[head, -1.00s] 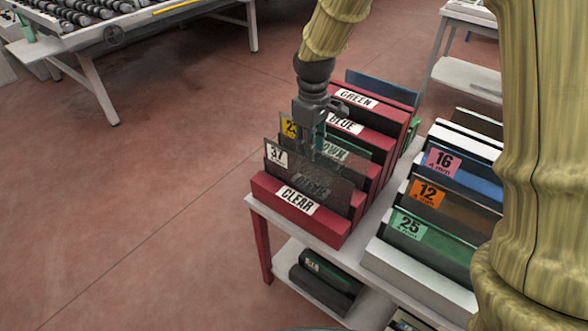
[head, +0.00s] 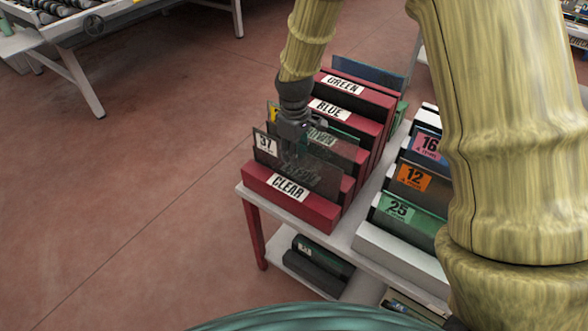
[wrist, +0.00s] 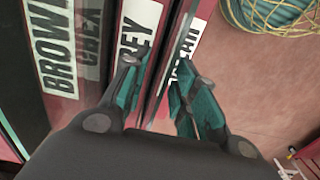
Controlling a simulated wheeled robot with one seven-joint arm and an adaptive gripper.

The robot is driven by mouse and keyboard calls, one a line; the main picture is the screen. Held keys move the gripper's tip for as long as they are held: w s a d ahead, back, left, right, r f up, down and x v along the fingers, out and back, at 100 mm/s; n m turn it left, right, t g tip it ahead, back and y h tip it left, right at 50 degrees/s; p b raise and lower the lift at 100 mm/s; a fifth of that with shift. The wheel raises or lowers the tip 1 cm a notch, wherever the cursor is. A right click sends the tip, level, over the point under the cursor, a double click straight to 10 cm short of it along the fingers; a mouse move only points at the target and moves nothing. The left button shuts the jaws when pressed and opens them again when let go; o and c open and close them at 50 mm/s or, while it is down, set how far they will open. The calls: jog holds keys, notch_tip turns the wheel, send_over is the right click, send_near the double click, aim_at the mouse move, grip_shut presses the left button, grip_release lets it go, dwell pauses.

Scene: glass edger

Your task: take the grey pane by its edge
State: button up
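A smoky grey see-through pane (head: 318,178) with a white tag reading 37 stands upright in the red rack, just behind the strip labelled CLEAR (head: 288,187). My gripper (head: 291,158) points down over this pane's top edge in the head view. In the wrist view my gripper (wrist: 158,90) is open, its two teal fingers apart. A thin upright glass edge (wrist: 166,65) runs between them, beside the GREY label (wrist: 138,30). I cannot tell whether either finger touches the glass. The fingertips partly cover the labels.
Behind are more red dividers labelled BROWN, BLUE (head: 329,110) and GREEN (head: 343,85), with a yellow-tagged pane close behind. A white rack (head: 400,246) with panes tagged 25, 12 and 16 stands to the right. Open red floor (head: 120,200) lies left.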

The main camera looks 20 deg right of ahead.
aim_at(295, 171)
notch_tip(295, 171, down, 2)
jog(key=shift+s+f, duration=0.1)
jog(key=shift+f, duration=0.15)
jog(key=shift+c, duration=0.2)
grip_shut()
